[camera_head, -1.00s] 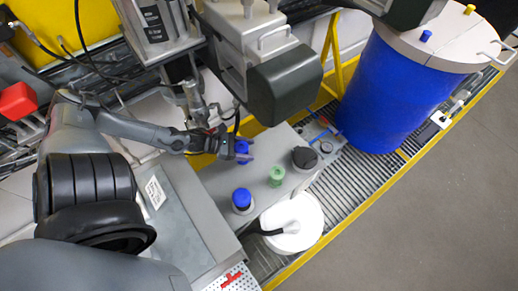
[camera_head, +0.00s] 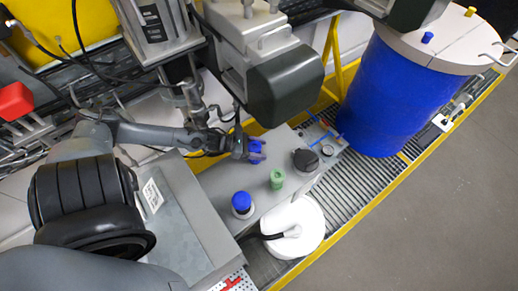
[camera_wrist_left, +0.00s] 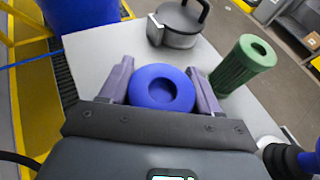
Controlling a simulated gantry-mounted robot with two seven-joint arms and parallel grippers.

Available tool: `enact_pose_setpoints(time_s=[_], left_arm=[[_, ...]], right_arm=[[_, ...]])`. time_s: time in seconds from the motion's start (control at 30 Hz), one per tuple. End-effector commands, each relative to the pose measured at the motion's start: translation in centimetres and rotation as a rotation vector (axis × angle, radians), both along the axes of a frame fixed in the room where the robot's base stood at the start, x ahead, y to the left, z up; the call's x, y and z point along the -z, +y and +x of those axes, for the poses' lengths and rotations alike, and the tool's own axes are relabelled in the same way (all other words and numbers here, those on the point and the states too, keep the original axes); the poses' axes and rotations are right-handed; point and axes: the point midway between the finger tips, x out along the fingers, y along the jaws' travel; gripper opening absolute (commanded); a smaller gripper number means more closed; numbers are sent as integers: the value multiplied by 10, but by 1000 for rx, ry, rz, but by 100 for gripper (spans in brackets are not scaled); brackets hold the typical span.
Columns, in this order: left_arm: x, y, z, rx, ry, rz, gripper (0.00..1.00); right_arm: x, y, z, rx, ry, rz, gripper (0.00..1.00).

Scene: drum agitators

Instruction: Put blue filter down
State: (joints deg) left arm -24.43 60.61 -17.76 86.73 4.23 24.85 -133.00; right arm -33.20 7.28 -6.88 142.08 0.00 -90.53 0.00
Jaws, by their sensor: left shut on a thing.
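The blue filter (camera_wrist_left: 162,87) is a ribbed-looking ring-topped cylinder between the two fingers of my left gripper (camera_wrist_left: 160,92) in the left wrist view. The fingers are shut on it, one on each side. In the head view the blue filter (camera_head: 256,149) shows at the end of my left gripper (camera_head: 253,150), over the far part of the grey top (camera_head: 232,182). I cannot tell whether its hidden base touches that surface. My right gripper is not in view.
A green filter (camera_head: 277,179) stands close to the right of the blue filter. A dark lidded pot (camera_head: 305,159) is beyond it, and a blue-capped item (camera_head: 242,203) stands nearer. A white container (camera_head: 294,228) is at the front. A large blue drum (camera_head: 388,98) stands at right.

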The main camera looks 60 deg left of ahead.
Motion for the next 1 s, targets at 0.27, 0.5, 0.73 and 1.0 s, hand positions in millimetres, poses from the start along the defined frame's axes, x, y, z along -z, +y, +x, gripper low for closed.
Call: enact_pose_setpoints(time_s=[0.27,0.5,0.73,1.0], left_arm=[[3,0,0,0,-1,0,32],[2,0,0,0,0,0,88],[2,0,0,0,0,0,88],[-5,5,-12,1,3,2,88]], right_arm=[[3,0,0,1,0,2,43],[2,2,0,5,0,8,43],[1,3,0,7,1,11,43],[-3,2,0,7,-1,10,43]])
